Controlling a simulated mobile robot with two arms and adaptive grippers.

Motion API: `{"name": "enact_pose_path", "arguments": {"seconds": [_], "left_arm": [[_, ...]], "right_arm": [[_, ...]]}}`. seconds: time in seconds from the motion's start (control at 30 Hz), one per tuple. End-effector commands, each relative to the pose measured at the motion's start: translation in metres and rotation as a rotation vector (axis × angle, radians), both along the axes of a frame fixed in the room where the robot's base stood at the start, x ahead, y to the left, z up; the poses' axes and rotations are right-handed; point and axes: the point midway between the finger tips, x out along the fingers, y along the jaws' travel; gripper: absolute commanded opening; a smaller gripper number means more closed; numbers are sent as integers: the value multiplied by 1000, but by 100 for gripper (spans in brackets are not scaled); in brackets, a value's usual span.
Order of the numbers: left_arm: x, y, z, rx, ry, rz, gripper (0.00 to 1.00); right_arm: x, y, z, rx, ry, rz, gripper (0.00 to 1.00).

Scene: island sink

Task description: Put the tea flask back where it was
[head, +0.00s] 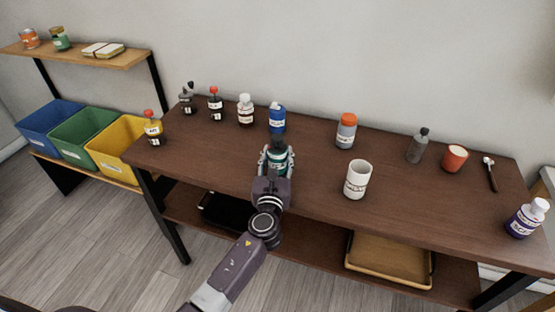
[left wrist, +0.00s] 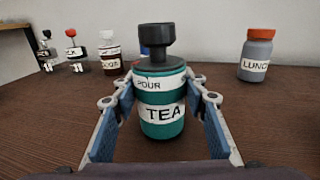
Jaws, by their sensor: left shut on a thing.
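The tea flask (left wrist: 161,100) is a teal bottle with a dark cap and white labels reading "POUR" and "TEA". In the left wrist view it is upright between the fingers of my left gripper (left wrist: 160,110), which is shut on it. In the head view the tea flask (head: 277,158) is at the left-middle of the dark wooden table (head: 310,180), near the front edge, partly hidden by my left gripper (head: 276,165). I cannot tell whether its base touches the table. My right gripper is not in view.
Behind the flask stands a blue bottle (head: 277,118), with several bottles farther left. A lunch flask (head: 346,130) and white cup (head: 357,180) stand to the right. Farther right are a grey bottle (head: 418,146), red cup (head: 454,158) and purple-labelled bottle (head: 528,218).

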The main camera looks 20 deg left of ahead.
Motion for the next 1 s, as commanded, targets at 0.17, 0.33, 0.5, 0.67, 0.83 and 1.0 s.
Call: {"name": "enact_pose_path", "arguments": {"seconds": [0.17, 0.33, 0.5, 0.67, 0.83, 1.0], "left_arm": [[0, 0, -1, 0, -3, 0, 12], [0, 0, -3, -1, -2, 0, 12], [0, 0, -4, -1, -1, 0, 51], [0, 0, -4, 0, -1, 0, 57], [0, 0, -4, 0, -1, 0, 57], [-9, -2, -3, 1, 1, 0, 57]], "right_arm": [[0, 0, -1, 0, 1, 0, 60], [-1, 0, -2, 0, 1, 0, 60], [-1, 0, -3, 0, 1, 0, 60], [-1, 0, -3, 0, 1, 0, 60], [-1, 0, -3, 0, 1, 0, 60], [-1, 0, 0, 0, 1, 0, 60]]}}
